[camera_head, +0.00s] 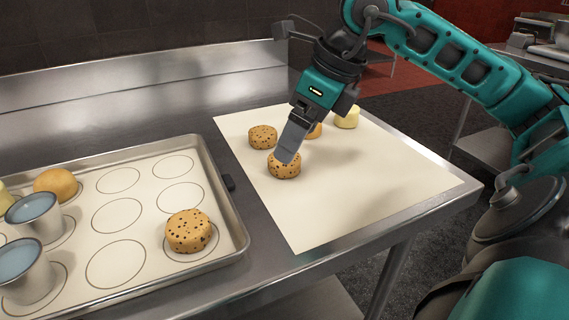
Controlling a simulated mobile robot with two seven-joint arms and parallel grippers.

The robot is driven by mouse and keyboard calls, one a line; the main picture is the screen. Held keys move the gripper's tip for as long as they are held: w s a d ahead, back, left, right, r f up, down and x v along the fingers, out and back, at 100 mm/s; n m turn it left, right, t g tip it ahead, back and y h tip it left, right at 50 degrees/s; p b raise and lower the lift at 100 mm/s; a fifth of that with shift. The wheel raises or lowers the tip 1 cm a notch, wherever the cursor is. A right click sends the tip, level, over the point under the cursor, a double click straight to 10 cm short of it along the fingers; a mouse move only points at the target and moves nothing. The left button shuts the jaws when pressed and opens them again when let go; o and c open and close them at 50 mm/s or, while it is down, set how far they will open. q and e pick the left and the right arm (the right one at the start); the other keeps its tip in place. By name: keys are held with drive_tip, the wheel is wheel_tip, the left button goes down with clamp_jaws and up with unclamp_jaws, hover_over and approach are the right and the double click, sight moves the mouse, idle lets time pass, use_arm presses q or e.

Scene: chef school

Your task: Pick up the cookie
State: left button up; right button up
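A chocolate chip cookie (284,169) lies on the cream paper sheet (345,195). My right gripper (288,155) points down at it, with its grey finger overlapping the cookie's top in the picture. One finger hides the other, so I cannot tell its opening or whether it touches the cookie. A second chocolate chip cookie (262,136) lies behind and to the left. Another cookie (315,131) is partly hidden behind the gripper, and a pale yellow one (346,117) lies farther right. My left gripper is out of view.
A metal baking tray (222,205) with circle outlines stands at the left. It holds a chocolate chip cookie (188,231), a plain tan bun-like cookie (56,184) and two metal cups (28,275). The sheet's front right is clear. The table edge (400,230) runs along the right.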

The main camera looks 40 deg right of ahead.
sight(279, 170)
drive_tip(key=x, duration=0.5)
drive_tip(key=shift+c, duration=0.4)
drive_tip(key=c, duration=1.1)
